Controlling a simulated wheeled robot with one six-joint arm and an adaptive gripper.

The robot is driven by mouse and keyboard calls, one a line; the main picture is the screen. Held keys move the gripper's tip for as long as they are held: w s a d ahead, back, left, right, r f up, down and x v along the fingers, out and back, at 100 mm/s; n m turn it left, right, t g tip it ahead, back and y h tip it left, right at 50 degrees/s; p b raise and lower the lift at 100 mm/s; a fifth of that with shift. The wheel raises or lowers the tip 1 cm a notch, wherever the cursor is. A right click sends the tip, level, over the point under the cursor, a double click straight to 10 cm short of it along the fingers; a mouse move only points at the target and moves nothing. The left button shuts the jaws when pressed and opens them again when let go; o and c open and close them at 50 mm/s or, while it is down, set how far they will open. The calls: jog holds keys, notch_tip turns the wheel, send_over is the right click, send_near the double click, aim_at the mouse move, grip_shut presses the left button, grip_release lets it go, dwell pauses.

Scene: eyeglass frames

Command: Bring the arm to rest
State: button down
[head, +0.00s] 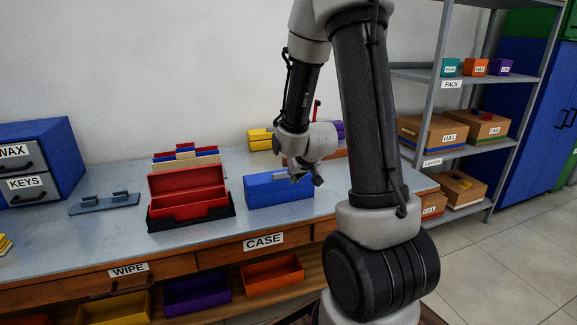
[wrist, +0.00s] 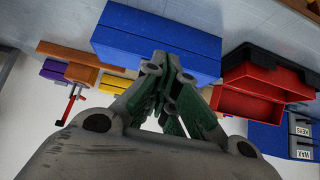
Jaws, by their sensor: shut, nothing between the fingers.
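My gripper (head: 312,178) hangs over the workbench, close to the blue box (head: 272,190); whether it touches the box I cannot tell. In the wrist view my gripper (wrist: 165,65) has its fingers together with nothing between them, and the blue box (wrist: 150,42) lies beyond the fingertips. My arm is bent, with its upper links rising past the top of the head view. The arm hides part of the bench's right end.
The bench (head: 110,226) holds an open red case (head: 188,188), a grey-blue stand (head: 104,203) and a blue drawer cabinet (head: 40,160). A metal shelf (head: 425,130) with cardboard boxes stands right. Open floor (head: 500,270) lies at right.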

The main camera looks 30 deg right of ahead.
jog(key=shift+s+a+f, duration=0.1)
jog(key=shift+s+f, duration=0.1)
jog(key=shift+s, duration=0.4)
jog(key=shift+s+a+f, duration=0.1)
jog(key=shift+s+f, duration=0.1)
jog(key=shift+s, duration=0.35)
jog(key=s+a+g+y, duration=0.1)
jog(key=s+a+g, duration=0.15)
jog(key=s, duration=0.35)
jog(key=s+a+g, duration=0.1)
jog(key=s+g, duration=0.3)
jog(key=s, duration=0.2)
jog(key=s+a+r+n+t, duration=0.1)
jog(key=s+a+r, duration=0.1)
jog(key=s+r, duration=0.4)
jog(key=s+a+r+n+t, duration=0.1)
jog(key=s+r, duration=0.5)
jog(key=r, duration=0.7)
jog(key=shift+s+a+t+y, duration=0.15)
jog(key=shift+a+t+y, duration=0.2)
jog(key=shift+a, duration=0.45)
